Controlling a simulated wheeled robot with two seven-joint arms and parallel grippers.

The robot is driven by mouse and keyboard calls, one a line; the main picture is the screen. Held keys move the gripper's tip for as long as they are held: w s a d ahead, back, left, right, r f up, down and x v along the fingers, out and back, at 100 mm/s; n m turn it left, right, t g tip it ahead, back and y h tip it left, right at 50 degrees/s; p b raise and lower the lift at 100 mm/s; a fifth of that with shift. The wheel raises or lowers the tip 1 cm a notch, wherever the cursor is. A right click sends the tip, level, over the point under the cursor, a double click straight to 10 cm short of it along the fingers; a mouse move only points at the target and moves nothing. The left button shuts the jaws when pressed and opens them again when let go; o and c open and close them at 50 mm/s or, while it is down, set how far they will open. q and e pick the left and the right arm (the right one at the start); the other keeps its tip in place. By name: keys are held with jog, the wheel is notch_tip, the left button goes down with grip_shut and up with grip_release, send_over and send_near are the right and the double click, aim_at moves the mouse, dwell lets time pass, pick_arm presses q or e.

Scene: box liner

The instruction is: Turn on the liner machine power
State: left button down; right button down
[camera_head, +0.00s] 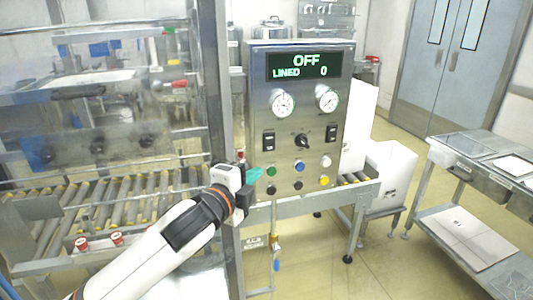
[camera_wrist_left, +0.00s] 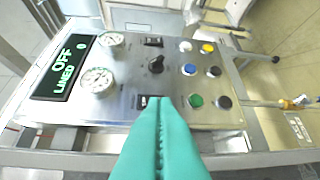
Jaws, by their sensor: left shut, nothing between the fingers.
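The liner machine's control panel (camera_head: 300,115) is a grey metal box with a display (camera_head: 304,65) that reads OFF and LINED 0. Below two gauges are a left black rocker switch (camera_head: 268,142), a black rotary knob (camera_head: 303,141) and a right black switch (camera_head: 331,133). My left gripper (camera_head: 254,175) has teal fingers, shut and empty, at the panel's lower left beside the green button (camera_head: 270,171). In the left wrist view the fingertips (camera_wrist_left: 159,100) overlap the lower edge of the near rocker switch (camera_wrist_left: 148,101); contact cannot be told. My right gripper is out of view.
Coloured buttons, including blue (camera_head: 299,166) and yellow (camera_head: 323,180), sit low on the panel. A metal frame post (camera_head: 216,90) stands left of it. A roller conveyor (camera_head: 110,200) lies at left, and a steel table (camera_head: 470,160) stands at right.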

pick_arm(q)
jog(key=p, duration=0.2)
send_near(273, 149)
jog(key=d, duration=0.4)
jog(key=w+p, duration=0.1)
jog(key=w, duration=0.1)
jog(key=w+a+p, duration=0.1)
jog(key=w, duration=0.2)
jog(key=shift+w+f, duration=0.15)
jog(key=shift+w+a+f+b, duration=0.1)
jog(key=shift+w+f+b, duration=0.2)
jog(key=shift+b, duration=0.45)
jog(key=shift+r, duration=0.2)
jog(key=shift+s, duration=0.1)
